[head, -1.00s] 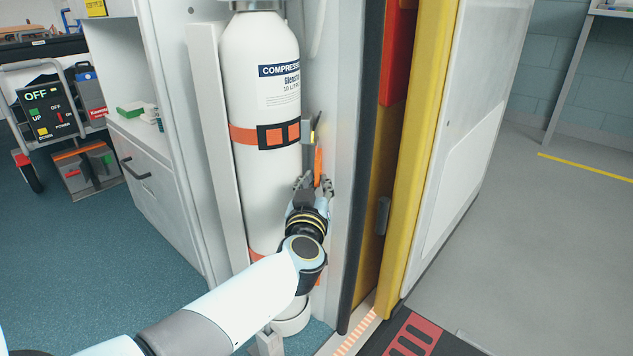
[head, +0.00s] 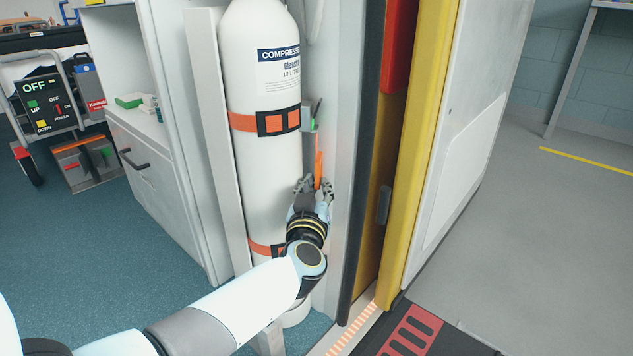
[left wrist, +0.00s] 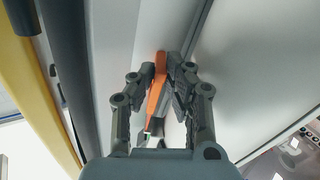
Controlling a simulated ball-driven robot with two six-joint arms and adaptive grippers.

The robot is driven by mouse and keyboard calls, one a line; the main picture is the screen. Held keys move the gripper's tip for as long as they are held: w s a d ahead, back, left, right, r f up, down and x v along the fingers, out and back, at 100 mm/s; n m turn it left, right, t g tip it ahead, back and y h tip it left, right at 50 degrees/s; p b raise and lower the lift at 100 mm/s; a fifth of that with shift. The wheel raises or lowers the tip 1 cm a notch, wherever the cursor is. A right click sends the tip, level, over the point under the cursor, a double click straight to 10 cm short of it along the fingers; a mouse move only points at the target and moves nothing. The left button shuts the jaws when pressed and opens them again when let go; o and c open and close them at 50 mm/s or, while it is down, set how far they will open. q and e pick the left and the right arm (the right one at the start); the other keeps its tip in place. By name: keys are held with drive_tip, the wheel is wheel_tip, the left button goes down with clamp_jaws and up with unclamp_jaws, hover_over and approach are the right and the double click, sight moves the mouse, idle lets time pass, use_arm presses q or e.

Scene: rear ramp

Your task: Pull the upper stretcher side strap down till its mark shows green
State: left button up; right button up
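The upper orange strap (head: 243,122) runs around the white gas cylinder (head: 262,190), with a dark buckle plate on its front. At its right end is a small grey tensioner (head: 307,116), whose mark (head: 314,125) shows green. An orange strap tail (head: 318,165) hangs below it, joined by a thin reddish line. My left gripper (head: 317,186) is shut on the tail's lower part, beside the cylinder. The left wrist view shows the orange tail (left wrist: 157,85) between both fingers. My right gripper is out of view.
A lower orange strap (head: 262,248) circles the cylinder, partly behind my left arm. A yellow-edged door (head: 412,150) stands close to the right. A white cabinet (head: 150,165) is at the left. Open floor (head: 560,240) lies at the far right.

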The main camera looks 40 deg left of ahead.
use_arm(q)
drive_tip(key=shift+o, duration=0.7)
drive_tip(key=shift+d+f, duration=0.1)
drive_tip(key=shift+f, duration=0.1)
drive_tip(key=v, duration=1.2)
drive_tip(key=shift+r, duration=0.15)
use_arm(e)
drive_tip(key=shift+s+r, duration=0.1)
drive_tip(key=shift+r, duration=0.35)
